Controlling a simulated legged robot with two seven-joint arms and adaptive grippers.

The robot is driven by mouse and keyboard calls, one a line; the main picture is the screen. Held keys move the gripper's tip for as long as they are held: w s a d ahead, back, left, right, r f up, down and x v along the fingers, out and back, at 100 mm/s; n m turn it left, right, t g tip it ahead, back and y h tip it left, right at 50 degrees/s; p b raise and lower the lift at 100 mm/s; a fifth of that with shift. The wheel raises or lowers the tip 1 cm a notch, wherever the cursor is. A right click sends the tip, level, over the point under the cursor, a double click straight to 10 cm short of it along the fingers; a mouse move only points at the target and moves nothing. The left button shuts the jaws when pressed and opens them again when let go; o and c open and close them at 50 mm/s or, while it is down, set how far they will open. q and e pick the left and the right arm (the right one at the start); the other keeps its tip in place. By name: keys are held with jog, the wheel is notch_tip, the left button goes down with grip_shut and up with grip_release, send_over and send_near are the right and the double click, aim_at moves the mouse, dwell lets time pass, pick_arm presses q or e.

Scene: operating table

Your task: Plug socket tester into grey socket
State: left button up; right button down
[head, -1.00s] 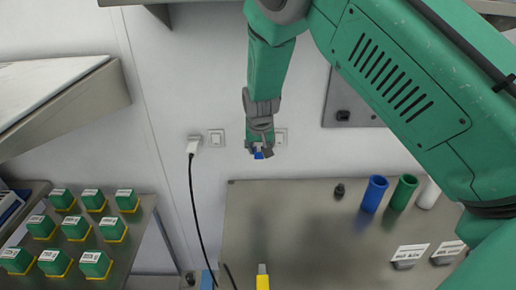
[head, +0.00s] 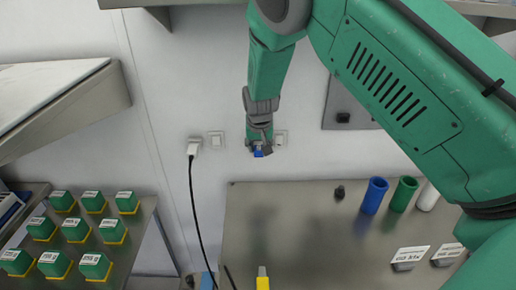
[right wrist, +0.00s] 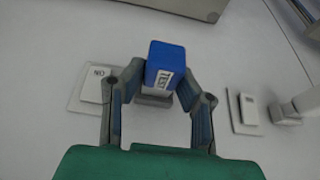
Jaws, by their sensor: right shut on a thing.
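The socket tester is a blue block with a white "TEST" label (right wrist: 162,65); its blue end also shows in the head view (head: 259,153). My right gripper (right wrist: 158,84) is shut on it at the wall, between two white switch plates; it also shows in the head view (head: 258,141). A grey block (right wrist: 153,101), probably the grey socket, shows behind the tester between the fingers, mostly hidden. I cannot tell whether the tester is in it or just in front. My left gripper is not in view.
A white plug (head: 194,146) with a black cable sits on the wall to the left, beside a switch plate (head: 216,139). Another switch plate (head: 281,139) is close right of the gripper. Below is a metal table (head: 300,235) with blue, green and white cylinders.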

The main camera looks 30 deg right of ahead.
jog(key=shift+w+d+r, duration=0.1)
jog(key=shift+w+d, duration=0.15)
jog(key=shift+w, duration=0.2)
jog(key=c, duration=1.1)
grip_release()
jog(key=shift+c, duration=0.2)
jog(key=shift+r, duration=0.2)
jog(key=v, duration=1.1)
jog(key=shift+r, duration=0.1)
jog(key=shift+s, duration=0.15)
